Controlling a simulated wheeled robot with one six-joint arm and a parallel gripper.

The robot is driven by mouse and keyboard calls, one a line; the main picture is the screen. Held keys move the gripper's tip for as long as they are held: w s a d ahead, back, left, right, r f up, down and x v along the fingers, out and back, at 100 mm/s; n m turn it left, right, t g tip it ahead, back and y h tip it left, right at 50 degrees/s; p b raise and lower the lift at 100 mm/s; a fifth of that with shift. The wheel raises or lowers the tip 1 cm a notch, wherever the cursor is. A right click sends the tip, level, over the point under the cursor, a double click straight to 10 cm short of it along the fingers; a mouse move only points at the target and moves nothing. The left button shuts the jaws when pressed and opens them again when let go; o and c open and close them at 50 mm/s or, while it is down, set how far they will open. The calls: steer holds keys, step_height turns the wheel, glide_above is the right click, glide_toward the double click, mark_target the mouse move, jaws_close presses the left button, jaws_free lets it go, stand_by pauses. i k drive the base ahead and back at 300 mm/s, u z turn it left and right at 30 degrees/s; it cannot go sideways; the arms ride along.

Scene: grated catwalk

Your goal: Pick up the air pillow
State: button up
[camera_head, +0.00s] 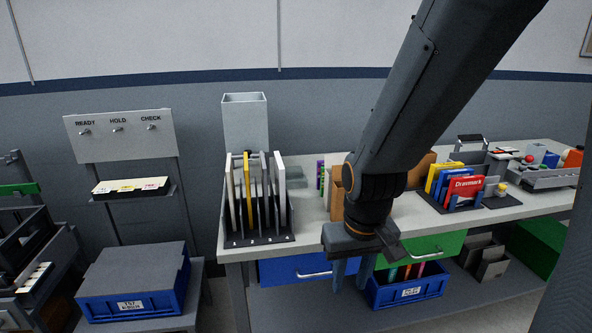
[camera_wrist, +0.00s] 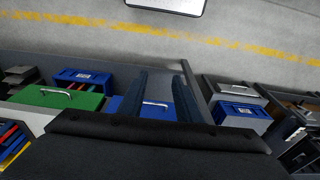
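I cannot make out an air pillow in either view. My gripper (camera_head: 352,282) hangs pointing down in front of the workbench's front edge, close to the blue drawer and the green drawer. Its two fingers are apart with nothing between them. In the wrist view my gripper (camera_wrist: 162,80) also shows open, with the blue drawer (camera_wrist: 150,108) and its handle behind the gap. My arm hides part of the bench top in the head view.
The workbench (camera_head: 310,228) carries a slotted rack (camera_head: 262,238), a red box labelled Drawmark (camera_head: 465,187) and other goods. A blue bin (camera_head: 408,291) sits below the green drawer (camera_head: 425,247). A lidded blue bin (camera_head: 135,285) stands left. Floor with a yellow line (camera_wrist: 150,28) is clear.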

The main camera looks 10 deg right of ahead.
mark_target(297, 170)
steer(key=i, duration=0.3)
steer(key=u, duration=0.45)
steer(key=k, duration=1.05)
steer(key=u, duration=0.6)
steer(key=i, duration=1.05)
steer(key=z, duration=1.65)
steer(key=i, duration=1.05)
steer(key=z, duration=0.25)
